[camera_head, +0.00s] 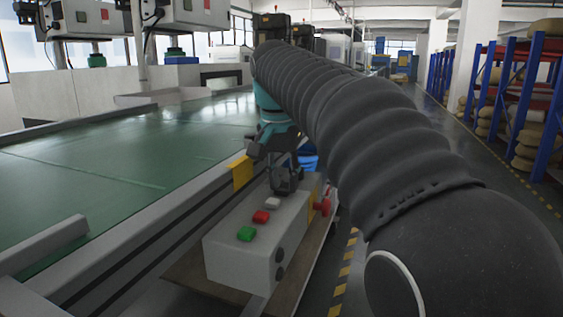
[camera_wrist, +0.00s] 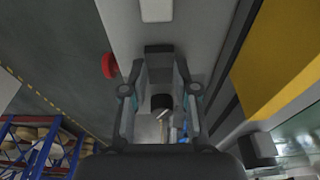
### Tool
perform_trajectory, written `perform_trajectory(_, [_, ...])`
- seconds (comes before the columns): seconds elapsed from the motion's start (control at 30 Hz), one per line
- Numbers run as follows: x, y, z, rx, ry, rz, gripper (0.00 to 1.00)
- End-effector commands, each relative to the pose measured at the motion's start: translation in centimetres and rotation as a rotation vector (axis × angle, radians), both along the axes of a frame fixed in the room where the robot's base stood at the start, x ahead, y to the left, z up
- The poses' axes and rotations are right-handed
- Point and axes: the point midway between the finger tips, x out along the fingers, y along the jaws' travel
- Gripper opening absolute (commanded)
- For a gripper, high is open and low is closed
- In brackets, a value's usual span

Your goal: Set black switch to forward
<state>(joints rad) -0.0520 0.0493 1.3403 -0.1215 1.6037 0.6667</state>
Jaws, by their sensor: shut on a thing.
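The grey control box (camera_head: 235,250) stands beside the green-topped line, with green (camera_head: 246,233), red (camera_head: 261,217) and white (camera_head: 272,203) buttons on top. My gripper (camera_head: 286,183) points down at the far end of the box top, beyond the white button. In the wrist view my gripper (camera_wrist: 160,85) has a small black piece, the black switch (camera_wrist: 161,101), between its fingers and is shut on it. The fingers hide the switch in the head view. Which way the switch is turned cannot be told.
A red mushroom knob (camera_head: 322,207) sticks out of the box's right side, close to my gripper; it also shows in the wrist view (camera_wrist: 109,66). A yellow block (camera_head: 241,172) is on the line's edge to the left. Blue racks (camera_head: 525,90) stand far right across open floor.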

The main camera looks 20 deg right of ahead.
Motion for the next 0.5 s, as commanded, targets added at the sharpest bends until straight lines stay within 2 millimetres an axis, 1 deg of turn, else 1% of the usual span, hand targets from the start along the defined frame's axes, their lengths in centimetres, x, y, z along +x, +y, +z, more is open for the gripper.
perform_trajectory(0.03, [0.23, -0.05, 0.48, 0.02, 0.025, -0.002, 0.0])
perform_trajectory(0.2, [0.34, -0.11, 0.15, 0.055, 0.07, 0.001, 0.0])
perform_trajectory(0.5, [0.31, -0.06, 0.11, 0.059, 0.071, 0.001, 0.0])
